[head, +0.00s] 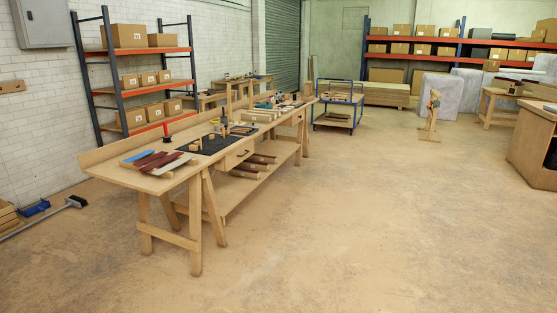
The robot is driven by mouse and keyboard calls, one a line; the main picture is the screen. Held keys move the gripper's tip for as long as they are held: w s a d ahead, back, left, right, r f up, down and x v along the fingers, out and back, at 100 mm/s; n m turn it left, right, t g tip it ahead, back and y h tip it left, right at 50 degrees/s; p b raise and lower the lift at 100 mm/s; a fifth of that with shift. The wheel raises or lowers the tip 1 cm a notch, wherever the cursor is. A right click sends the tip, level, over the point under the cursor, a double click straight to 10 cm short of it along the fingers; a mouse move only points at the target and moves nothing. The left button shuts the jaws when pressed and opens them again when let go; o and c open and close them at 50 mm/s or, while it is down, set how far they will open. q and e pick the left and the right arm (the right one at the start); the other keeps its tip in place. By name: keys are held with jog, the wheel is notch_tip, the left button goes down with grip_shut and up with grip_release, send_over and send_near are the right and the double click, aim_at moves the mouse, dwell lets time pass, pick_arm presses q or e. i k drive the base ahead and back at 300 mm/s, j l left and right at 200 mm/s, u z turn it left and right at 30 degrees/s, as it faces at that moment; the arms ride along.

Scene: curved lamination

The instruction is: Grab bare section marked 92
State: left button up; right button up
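A long wooden workbench (128,176) runs from the left middle toward the back. At its near end lie several flat pieces: a blue one (137,155), dark red ones (160,160) and a pale grey one (172,165). They overlap or lie close together. No number 92 can be read on anything, so I cannot tell which piece is the bare section. Small wooden blocks and tools stand on a dark mat (213,145) farther along. Neither of my grippers is in view.
Rolls or logs (262,160) lie on the bench's lower shelf. A rack with boxes (131,37) stands behind at left. A blue trolley (335,118) stands past the bench's far end. A broom (76,202) lies at far left. The floor (380,220) in front and right is clear.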

aim_at(246, 117)
jog(key=i, duration=3.5)
jog(key=i+l, duration=0.1)
jog(key=i, duration=1.65)
jog(key=i+u, duration=0.25)
jog(key=i, duration=0.25)
